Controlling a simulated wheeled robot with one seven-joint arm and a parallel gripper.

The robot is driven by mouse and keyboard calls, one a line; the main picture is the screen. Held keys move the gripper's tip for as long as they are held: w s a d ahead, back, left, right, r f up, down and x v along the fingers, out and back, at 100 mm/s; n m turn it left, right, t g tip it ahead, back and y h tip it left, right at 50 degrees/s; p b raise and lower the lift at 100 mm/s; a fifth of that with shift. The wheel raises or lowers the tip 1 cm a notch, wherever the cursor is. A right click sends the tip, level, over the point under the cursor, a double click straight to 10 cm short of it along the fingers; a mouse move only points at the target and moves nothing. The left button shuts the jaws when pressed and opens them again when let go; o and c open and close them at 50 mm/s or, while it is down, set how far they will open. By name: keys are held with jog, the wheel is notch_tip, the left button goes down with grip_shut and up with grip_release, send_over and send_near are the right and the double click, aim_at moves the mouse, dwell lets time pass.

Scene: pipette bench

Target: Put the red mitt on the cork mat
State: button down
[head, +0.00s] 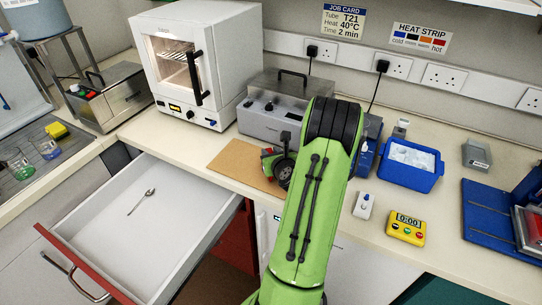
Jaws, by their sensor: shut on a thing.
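The cork mat (233,163) lies on the bench in front of the grey lidded bath, its right part hidden behind my arm. My gripper (273,160) is over the right part of the mat, mostly hidden by my own wrist. A small red patch of the red mitt (267,152) shows at the gripper, which is shut on it. Most of the mitt is hidden, and I cannot tell whether it touches the mat.
An open drawer (180,205) with a spoon sits below the bench at left. A white oven (190,65) and the grey bath (262,122) stand behind the mat. A blue ice tray (410,180), a yellow timer (406,229) and a small white device (364,206) are at right.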

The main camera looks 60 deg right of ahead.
jog(key=c, duration=1.3)
grip_release()
jog(key=shift+f, duration=0.15)
jog(key=o, duration=0.5)
